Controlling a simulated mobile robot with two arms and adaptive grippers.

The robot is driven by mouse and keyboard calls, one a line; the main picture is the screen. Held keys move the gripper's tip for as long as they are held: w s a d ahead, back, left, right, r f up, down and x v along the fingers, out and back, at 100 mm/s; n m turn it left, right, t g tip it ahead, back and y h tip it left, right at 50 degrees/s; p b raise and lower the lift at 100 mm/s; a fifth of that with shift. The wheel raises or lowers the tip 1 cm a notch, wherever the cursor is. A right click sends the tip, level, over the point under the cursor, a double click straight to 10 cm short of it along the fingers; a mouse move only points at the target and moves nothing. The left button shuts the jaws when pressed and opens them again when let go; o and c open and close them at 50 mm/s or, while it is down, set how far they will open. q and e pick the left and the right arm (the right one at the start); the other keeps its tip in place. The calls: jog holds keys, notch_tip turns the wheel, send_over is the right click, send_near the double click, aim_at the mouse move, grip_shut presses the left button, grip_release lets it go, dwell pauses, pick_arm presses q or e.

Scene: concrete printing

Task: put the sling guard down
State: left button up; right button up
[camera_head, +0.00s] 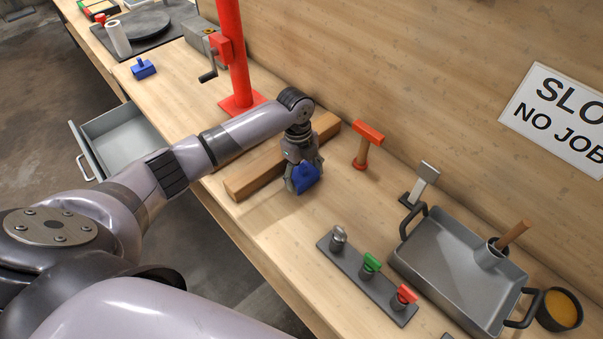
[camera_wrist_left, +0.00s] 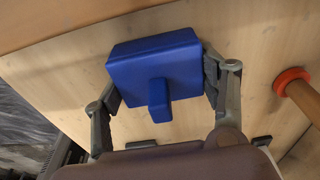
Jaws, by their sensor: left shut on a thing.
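The sling guard is a blue block with a short tab (camera_head: 308,176). My left gripper (camera_head: 303,186) is shut on it, over the bench in front of the wooden beam. In the left wrist view the blue sling guard (camera_wrist_left: 153,62) sits between the two fingers, one on each side, with its tab toward the camera. I cannot tell whether its underside touches the bench. A similar blue piece (camera_head: 143,68) lies on the bench at the far left. My right gripper is not in view.
A wooden beam (camera_head: 262,172) lies beside the gripper. A red-headed mallet (camera_head: 366,143) stands to the right. A button panel (camera_head: 366,280) and a grey tray (camera_head: 455,260) are nearer. A red post (camera_head: 235,60) rises behind my arm. An open drawer (camera_head: 120,138) juts out left.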

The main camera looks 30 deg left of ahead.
pick_arm(q)
jog(key=c, duration=0.5)
